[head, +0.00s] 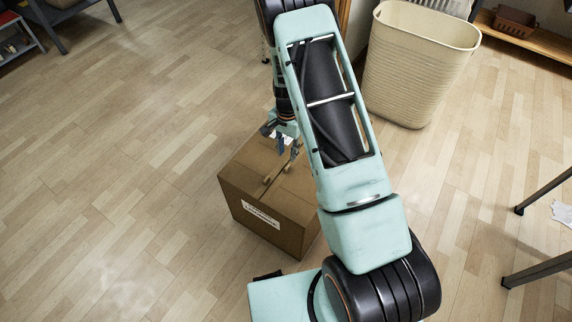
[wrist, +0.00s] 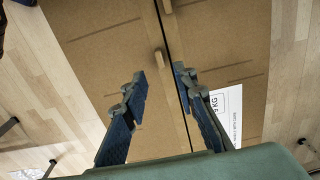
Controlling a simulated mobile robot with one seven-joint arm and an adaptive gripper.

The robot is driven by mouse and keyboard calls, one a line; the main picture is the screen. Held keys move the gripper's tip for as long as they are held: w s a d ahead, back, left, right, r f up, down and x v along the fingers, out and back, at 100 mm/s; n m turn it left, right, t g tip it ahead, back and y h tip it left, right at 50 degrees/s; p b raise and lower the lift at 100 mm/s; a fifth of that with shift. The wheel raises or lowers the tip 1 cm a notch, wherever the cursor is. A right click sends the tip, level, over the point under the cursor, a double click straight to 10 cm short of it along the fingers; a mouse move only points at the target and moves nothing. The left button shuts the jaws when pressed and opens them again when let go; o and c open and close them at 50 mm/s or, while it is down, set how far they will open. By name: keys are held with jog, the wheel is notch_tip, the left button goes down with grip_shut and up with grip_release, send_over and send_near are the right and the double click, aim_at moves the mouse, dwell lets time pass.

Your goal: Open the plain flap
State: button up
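A closed cardboard box (head: 240,180) stands on the floor under my arm, with a seam between its two top flaps. In the wrist view the plain flap (wrist: 100,50) is left of the seam, with a small tan tab (wrist: 160,62) at its edge. The other flap (wrist: 225,40) is right of the seam, with a second tab (wrist: 168,6), and a white printed label (wrist: 226,105) shows on that side. My gripper (head: 282,143) is above the box; its open, empty fingers (wrist: 160,82) flank the seam. Contact with the box cannot be told.
A tall beige basket (head: 418,65) stands behind and right of the box. Dark table legs (head: 540,190) are at the right edge, and a low wooden shelf (head: 530,38) is at the back right. The floor left of the box is clear.

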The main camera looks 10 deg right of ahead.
aim_at(287, 166)
notch_tip(287, 166, down, 8)
jog(key=shift+b, duration=0.85)
jog(key=shift+c, duration=0.2)
grip_shut()
